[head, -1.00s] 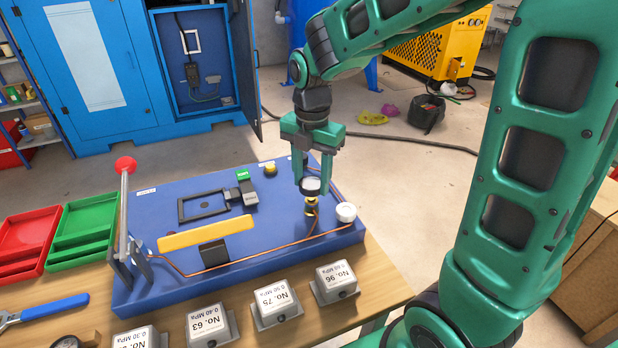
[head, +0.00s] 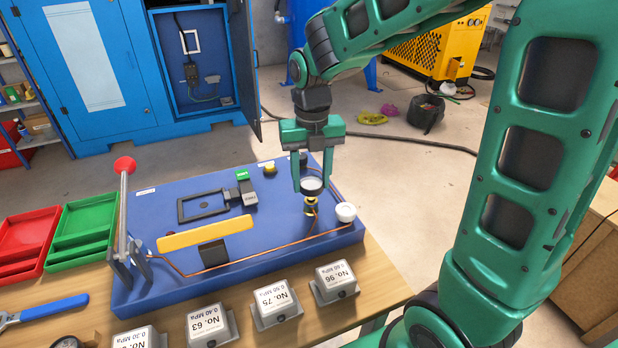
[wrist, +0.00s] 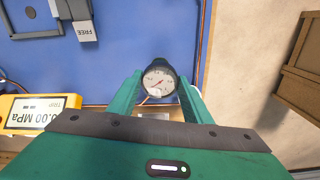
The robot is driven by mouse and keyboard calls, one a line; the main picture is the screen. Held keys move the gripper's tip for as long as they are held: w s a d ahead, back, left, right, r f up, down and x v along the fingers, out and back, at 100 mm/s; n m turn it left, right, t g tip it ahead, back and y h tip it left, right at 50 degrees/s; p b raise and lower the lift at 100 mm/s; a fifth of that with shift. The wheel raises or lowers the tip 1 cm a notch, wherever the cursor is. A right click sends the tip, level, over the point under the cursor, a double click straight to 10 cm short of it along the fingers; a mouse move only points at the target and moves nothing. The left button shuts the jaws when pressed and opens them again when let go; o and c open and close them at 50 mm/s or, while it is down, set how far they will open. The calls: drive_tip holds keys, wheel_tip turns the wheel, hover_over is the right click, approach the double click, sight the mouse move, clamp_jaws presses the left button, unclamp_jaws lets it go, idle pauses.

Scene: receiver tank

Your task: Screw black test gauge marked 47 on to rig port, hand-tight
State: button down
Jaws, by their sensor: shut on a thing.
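A black-rimmed gauge (head: 312,186) with a white dial sits upright at the top of the brass rig port (head: 311,206). Its dial and needle show in the wrist view (wrist: 159,82), but I cannot read a 47 on it. My gripper (head: 312,184) is shut on the gauge, one finger on each side, pointing down over the port. The gauge appears to touch the port; how far the thread is engaged is hidden. The port stands on the blue rig board (head: 290,170), near its right end.
A white knob (head: 346,212) stands close right of the port. A yellow display bar (head: 206,233), a lever with a red ball (head: 125,164) and a copper pipe lie left. Red (head: 24,237) and green trays (head: 83,230) stand at far left.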

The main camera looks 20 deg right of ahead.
drive_tip(key=shift+f, duration=0.35)
idle(0.7)
